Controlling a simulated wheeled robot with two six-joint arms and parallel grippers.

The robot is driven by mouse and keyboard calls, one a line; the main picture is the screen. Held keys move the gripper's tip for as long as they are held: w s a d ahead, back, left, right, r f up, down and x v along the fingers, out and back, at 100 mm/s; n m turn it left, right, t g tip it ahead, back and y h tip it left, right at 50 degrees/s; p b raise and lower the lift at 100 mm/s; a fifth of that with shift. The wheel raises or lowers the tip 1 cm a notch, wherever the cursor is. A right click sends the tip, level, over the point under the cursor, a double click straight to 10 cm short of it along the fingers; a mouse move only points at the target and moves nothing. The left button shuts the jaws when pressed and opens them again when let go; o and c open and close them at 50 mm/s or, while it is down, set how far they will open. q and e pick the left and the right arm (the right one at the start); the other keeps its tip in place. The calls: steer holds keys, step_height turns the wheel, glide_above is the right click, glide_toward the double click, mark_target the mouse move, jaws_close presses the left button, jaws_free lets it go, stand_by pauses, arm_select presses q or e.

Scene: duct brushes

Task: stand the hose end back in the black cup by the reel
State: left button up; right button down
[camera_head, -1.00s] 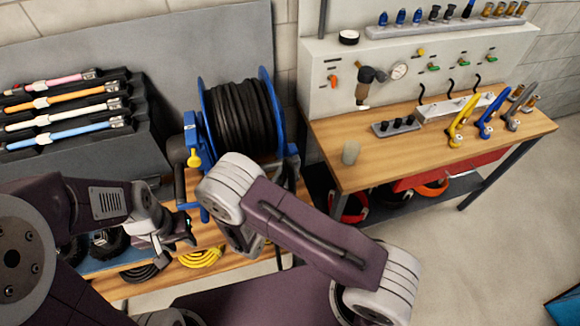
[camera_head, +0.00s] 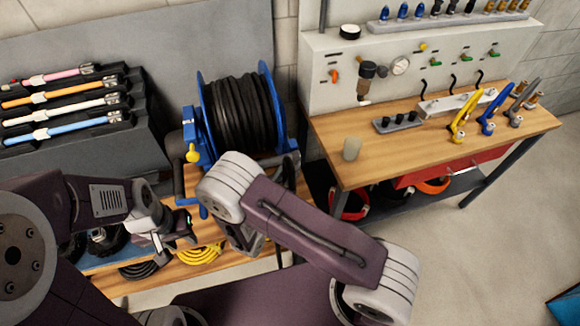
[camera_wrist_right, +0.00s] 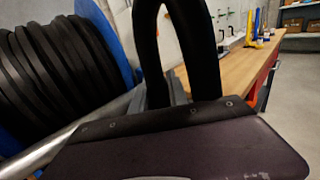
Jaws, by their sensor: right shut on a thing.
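The black hose is wound on the blue reel (camera_head: 240,112) in the head view. A loop of black hose (camera_wrist_right: 205,50) rises just beyond my right gripper in the right wrist view. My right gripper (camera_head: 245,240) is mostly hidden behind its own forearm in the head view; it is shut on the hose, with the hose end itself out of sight.
A wooden workbench (camera_head: 400,155) with a pale cup (camera_head: 352,148) and coloured tools stands at the right. A rack of coloured brushes (camera_head: 65,115) is at the left. A yellow coil (camera_head: 200,255) lies below the reel.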

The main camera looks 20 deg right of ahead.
steer(key=shift+f, duration=0.1)
steer(key=shift+f+b, duration=2.3)
steer(key=shift+f, duration=0.45)
steer(key=c, duration=1.2)
jaws_free()
